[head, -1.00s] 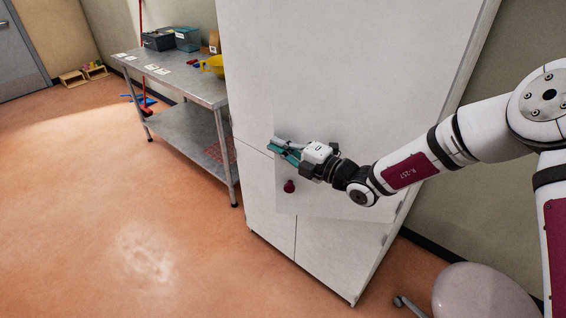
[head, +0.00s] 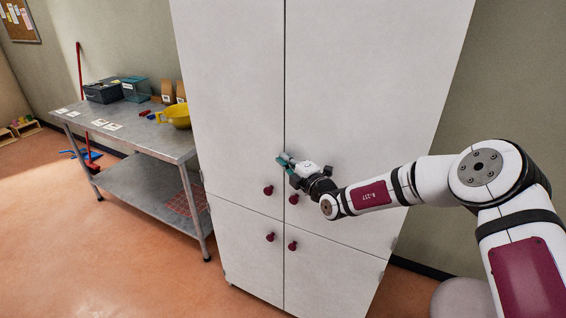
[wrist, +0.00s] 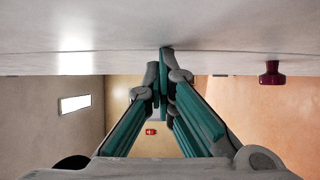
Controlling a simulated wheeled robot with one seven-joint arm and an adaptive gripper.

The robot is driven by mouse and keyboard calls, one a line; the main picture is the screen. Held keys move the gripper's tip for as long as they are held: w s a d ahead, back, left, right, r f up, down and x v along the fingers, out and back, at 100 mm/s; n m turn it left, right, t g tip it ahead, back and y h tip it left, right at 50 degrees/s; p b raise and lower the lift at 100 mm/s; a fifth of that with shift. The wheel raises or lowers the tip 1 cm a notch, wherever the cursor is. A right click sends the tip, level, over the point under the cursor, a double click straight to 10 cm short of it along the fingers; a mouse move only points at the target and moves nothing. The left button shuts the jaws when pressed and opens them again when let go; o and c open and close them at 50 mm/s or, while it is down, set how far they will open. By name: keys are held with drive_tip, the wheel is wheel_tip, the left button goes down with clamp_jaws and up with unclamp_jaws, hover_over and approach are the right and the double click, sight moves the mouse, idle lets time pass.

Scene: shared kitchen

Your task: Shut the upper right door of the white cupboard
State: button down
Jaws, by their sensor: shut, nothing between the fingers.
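The white cupboard (head: 235,130) stands in the middle of the head view. Its upper right door (head: 370,90) looks flush with the upper left door, with a thin dark seam between them. The door's dark red knob (head: 294,199) sits just below my gripper; a dark red knob (wrist: 269,73) also shows at the right in the wrist view. My gripper (head: 284,160), with teal fingers, is shut and empty. Its tips are at the upper right door near the seam, close against the surface; exact contact is hard to tell. It also shows in the wrist view (wrist: 164,75).
A metal table (head: 140,130) with a yellow bowl (head: 176,115), a dark box (head: 103,91) and a teal box (head: 136,88) stands left of the cupboard. A pale rounded seat (head: 460,299) is at the lower right. The floor in front at left is clear.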

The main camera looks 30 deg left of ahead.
drive_tip(key=shift+w+d+r, duration=0.15)
drive_tip(key=shift+w+r, duration=0.05)
drive_tip(key=shift+w, duration=0.2)
drive_tip(key=shift+d, duration=0.2)
drive_tip(key=s+a+v, duration=0.1)
drive_tip(key=v, duration=1.1)
drive_tip(key=s+d+r+n+g+h, duration=0.1)
drive_tip(key=s+d+r+n+g, duration=0.45)
drive_tip(key=n, duration=0.65)
drive_tip(key=s+d+r+n+g, duration=0.2)
drive_tip(key=s+r+n+g, duration=0.2)
drive_tip(key=s+r+n, duration=0.6)
drive_tip(key=s+d+r+n+t+h, duration=0.1)
drive_tip(key=s+d+n+h, duration=0.3)
drive_tip(key=d, duration=0.8)
drive_tip(key=s+d+r+n+t+h+b, duration=0.1)
drive_tip(key=s+d+n+t+h, duration=0.2)
drive_tip(key=d+n, duration=0.6)
drive_tip(key=s+d+n+t+h, duration=0.2)
drive_tip(key=s+d+n+h, duration=0.5)
drive_tip(key=d, duration=0.7)
drive_tip(key=shift+s+d+r+b, duration=0.3)
drive_tip(key=shift+s+r, duration=0.1)
drive_tip(key=shift+s, duration=0.05)
